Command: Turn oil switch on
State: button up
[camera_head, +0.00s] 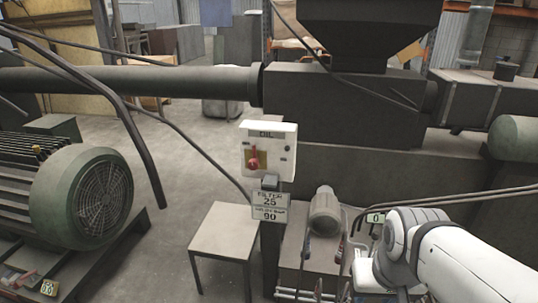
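The oil switch box (270,142) is a white panel with a dark label reading "OIL" along its top, near the middle of the view. Its red rotary switch (253,159) sits on a yellow plate at the lower left of the panel. The red handle looks roughly upright, but it is too small to be sure of its exact setting. Small dark buttons or lamps are on the panel's right side. My white arm (455,255) shows at the lower right, well to the right of and below the box. I cannot make out my gripper's fingers.
A sign (269,206) reading "FILTER 25" and "90" hangs below the box. A small table (222,231) stands at lower left of it. A motor (325,212) and pipes lie between box and arm. A large green motor (85,197) is left. Open floor lies between.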

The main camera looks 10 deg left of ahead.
aim_at(253, 164)
jog(key=i, duration=1)
